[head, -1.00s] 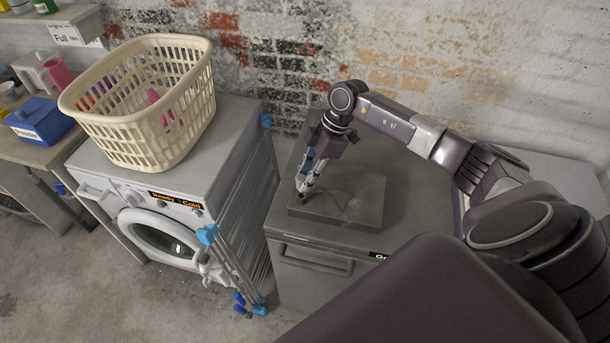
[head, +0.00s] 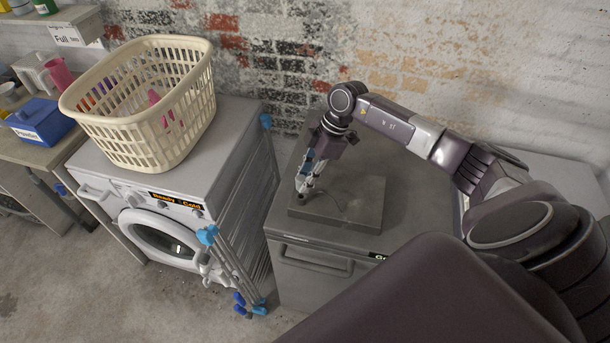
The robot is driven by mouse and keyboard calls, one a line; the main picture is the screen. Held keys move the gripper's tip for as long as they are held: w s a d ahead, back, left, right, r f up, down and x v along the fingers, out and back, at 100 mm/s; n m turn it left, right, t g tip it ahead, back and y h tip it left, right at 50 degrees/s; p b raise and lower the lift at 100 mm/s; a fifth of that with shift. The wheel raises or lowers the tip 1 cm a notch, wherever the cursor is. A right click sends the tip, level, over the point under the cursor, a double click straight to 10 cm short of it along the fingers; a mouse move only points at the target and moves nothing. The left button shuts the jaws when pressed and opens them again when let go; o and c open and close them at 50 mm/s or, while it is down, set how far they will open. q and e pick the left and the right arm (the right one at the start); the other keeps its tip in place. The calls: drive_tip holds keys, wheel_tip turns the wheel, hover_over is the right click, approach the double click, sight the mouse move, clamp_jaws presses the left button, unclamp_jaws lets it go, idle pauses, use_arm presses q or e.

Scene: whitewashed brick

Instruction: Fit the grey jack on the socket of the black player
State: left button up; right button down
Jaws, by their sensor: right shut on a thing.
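My right gripper (head: 304,188) points down over the left part of a flat dark grey slab (head: 365,212) on top of a grey cabinet-like machine. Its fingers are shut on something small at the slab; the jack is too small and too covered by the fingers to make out. A thin dark line, perhaps a cable, runs over the slab to the right of the fingertips. I cannot tell the black player or its socket apart from the slab and the fingers. My left gripper is out of view.
The grey machine (head: 315,262) has clear top space behind and right of the slab. A white washer (head: 165,240) to the left carries a cream laundry basket (head: 140,130). A folded rack (head: 235,262) with blue ends leans between them. A blue box (head: 42,122) stands far left.

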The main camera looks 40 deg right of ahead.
drive_tip(key=shift+f, duration=0.2)
drive_tip(key=shift+f+b, duration=0.95)
drive_tip(key=shift+f, duration=0.85)
drive_tip(key=c, duration=1.6)
unclamp_jaws()
drive_tip(key=shift+r, duration=0.1)
drive_tip(key=shift+d+r, duration=0.15)
drive_tip(key=shift+r, duration=0.1)
drive_tip(key=v, duration=1.1)
drive_tip(key=shift+s+d+r, duration=0.1)
drive_tip(key=shift+r, duration=0.1)
